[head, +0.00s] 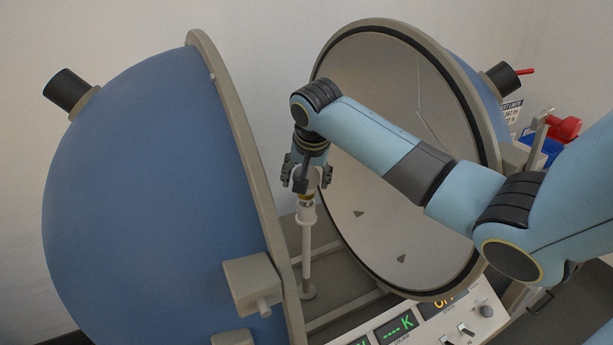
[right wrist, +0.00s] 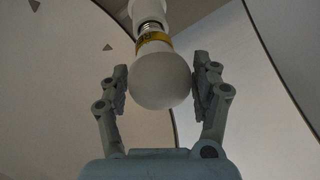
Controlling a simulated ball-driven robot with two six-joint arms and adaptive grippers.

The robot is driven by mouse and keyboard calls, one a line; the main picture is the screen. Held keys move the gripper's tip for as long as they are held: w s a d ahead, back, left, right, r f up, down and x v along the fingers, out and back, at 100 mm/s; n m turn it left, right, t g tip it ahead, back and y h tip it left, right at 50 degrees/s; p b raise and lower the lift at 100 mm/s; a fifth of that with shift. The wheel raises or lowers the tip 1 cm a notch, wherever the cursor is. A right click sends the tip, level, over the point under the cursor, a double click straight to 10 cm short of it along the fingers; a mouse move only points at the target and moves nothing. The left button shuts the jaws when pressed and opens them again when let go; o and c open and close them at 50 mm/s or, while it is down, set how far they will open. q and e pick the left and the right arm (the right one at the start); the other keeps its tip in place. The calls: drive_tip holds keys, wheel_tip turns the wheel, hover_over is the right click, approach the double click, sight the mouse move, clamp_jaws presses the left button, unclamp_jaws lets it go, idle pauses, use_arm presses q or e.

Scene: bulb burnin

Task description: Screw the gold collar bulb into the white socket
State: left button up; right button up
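The gold collar bulb has a white globe (right wrist: 160,80) and a gold collar (right wrist: 153,40); the collar also shows small in the head view (head: 306,196). It is in line with the white socket (right wrist: 148,10), which tops a thin white post in the head view (head: 306,213). A short stretch of bare thread shows between collar and socket. My right gripper (right wrist: 160,82) has one finger on each side of the globe, its pads close against it; in the head view it points down over the bulb (head: 306,175). My left gripper is not in view.
A large blue half sphere (head: 150,200) stands left and an open one with a pale inside (head: 385,110) stands right of the post. A control panel (head: 440,318) with green digits is at the front. A red item (head: 564,128) and blue bin lie far right.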

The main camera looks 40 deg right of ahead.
drive_tip(key=c, duration=0.8)
drive_tip(key=shift+o, duration=0.2)
drive_tip(key=m+g+h, duration=0.1)
drive_tip(key=m, duration=0.3)
drive_tip(key=shift+a, duration=0.1)
drive_tip(key=m+g, duration=0.1)
drive_tip(key=m, duration=0.2)
drive_tip(key=m+g+h, duration=0.1)
drive_tip(key=m, duration=0.2)
drive_tip(key=shift+g, duration=0.3)
drive_tip(key=m+g, duration=0.1)
drive_tip(key=m, duration=0.3)
drive_tip(key=shift+s+m+g, duration=0.1)
drive_tip(key=shift+m+g, duration=0.2)
drive_tip(key=shift+g, duration=0.1)
drive_tip(key=shift+m+g, duration=0.4)
drive_tip(key=shift+m, duration=0.6)
drive_tip(key=m+g+y+b, duration=0.1)
drive_tip(key=m, duration=0.2)
drive_tip(key=shift+s+f+m, duration=0.1)
drive_tip(key=shift+s+m, duration=0.05)
drive_tip(key=shift+m, duration=0.25)
drive_tip(key=m+g+y, duration=0.1)
drive_tip(key=m, duration=0.1)
drive_tip(key=shift+m+b, duration=0.3)
